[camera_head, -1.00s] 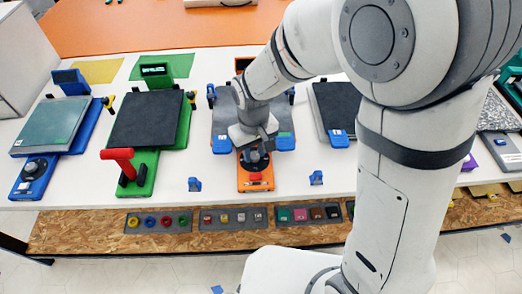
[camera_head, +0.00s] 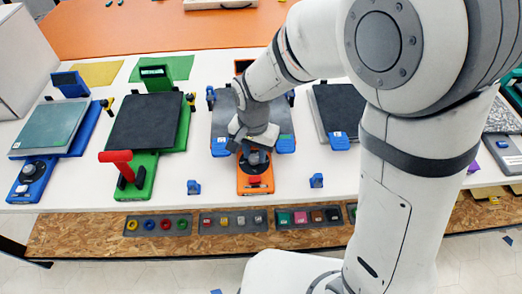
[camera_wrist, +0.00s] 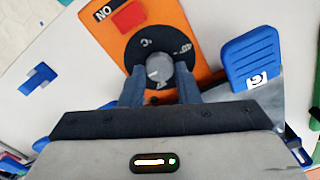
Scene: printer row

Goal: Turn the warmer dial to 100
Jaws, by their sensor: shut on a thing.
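The warmer dial is a grey knob (camera_wrist: 160,68) on a black round face with white markings, set in an orange panel (camera_wrist: 180,20). My gripper (camera_wrist: 160,88) is shut on the knob, one finger on each side of it. Only part of the dial's lettering shows, and I cannot read which value it is set to. A red switch (camera_wrist: 130,16) marked NO or ON sits beside the dial. In the head view my gripper (camera_head: 254,150) is over the orange warmer base (camera_head: 256,187), and it hides most of the dial.
A blue block (camera_wrist: 250,58) with a white label stands close to the right finger. In the head view a green unit with a red handle (camera_head: 117,157) and a blue unit with a dial (camera_head: 34,172) stand to the left. Small blue stands (camera_head: 193,187) flank the orange base.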

